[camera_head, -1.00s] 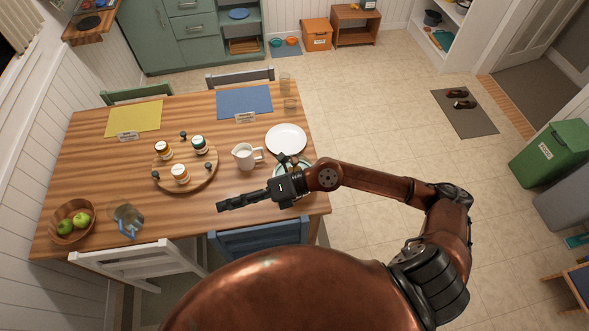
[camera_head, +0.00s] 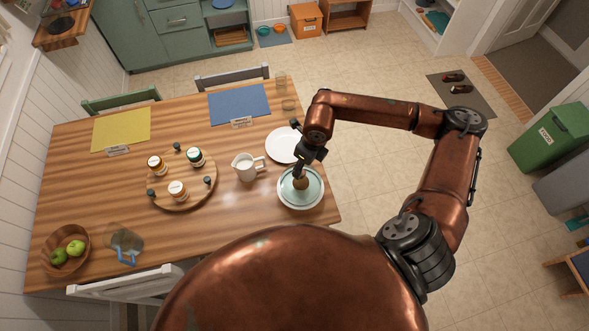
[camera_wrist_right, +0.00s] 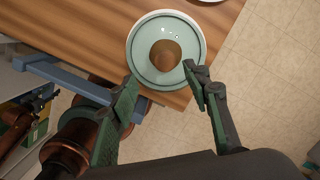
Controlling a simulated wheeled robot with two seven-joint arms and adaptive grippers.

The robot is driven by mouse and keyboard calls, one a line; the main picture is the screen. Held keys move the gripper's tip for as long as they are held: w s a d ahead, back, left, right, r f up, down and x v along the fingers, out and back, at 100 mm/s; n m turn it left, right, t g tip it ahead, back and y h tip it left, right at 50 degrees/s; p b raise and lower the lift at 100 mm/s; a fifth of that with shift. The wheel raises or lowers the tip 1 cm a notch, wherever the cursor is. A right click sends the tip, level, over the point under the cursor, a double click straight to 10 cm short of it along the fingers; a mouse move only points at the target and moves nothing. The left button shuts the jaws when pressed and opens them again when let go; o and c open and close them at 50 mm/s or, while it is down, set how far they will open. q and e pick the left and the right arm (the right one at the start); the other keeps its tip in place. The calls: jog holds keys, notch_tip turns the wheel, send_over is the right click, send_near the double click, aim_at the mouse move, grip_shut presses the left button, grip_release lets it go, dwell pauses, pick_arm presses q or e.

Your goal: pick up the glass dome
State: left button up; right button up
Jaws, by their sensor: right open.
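The glass dome (camera_head: 311,194) appears as a pale green-tinted, see-through round shape over a brown item on a plate, at the table's right front corner. In the right wrist view the glass dome (camera_wrist_right: 142,50) is seen from above, with the brown item (camera_wrist_right: 166,56) showing through its middle. My right gripper (camera_head: 300,172) points down above the dome. In the wrist view the right gripper (camera_wrist_right: 160,71) has its two fingers spread, empty, towards the dome's near edge. I cannot tell whether either finger touches the glass. My left gripper is not in view.
A white plate (camera_head: 281,145) lies just behind the dome. A white pitcher (camera_head: 246,168) stands to its left. A round wooden tray (camera_head: 190,196) with several jars is farther left. A fruit bowl (camera_head: 46,248) and a clear glass object (camera_head: 124,240) are at the left front.

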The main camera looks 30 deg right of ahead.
jog(key=shift+w+f, duration=0.25)
jog(key=shift+w, duration=0.05)
jog(key=p, duration=0.2)
send_over(301, 180)
jog(key=f, duration=0.4)
jog(key=shift+w+d+f, duration=0.3)
jog(key=shift+d, duration=0.05)
jog(key=shift+w+f, duration=0.2)
jog(key=shift+f, duration=0.8)
jog(key=shift+a+f, duration=0.1)
jog(key=shift+f, duration=0.15)
jog(key=c, duration=1.2)
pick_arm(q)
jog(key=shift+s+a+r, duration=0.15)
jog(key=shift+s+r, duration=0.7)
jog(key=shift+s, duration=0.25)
pick_arm(e)
grip_shut()
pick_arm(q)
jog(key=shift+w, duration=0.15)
pick_arm(e)
jog(key=shift+r, duration=0.1)
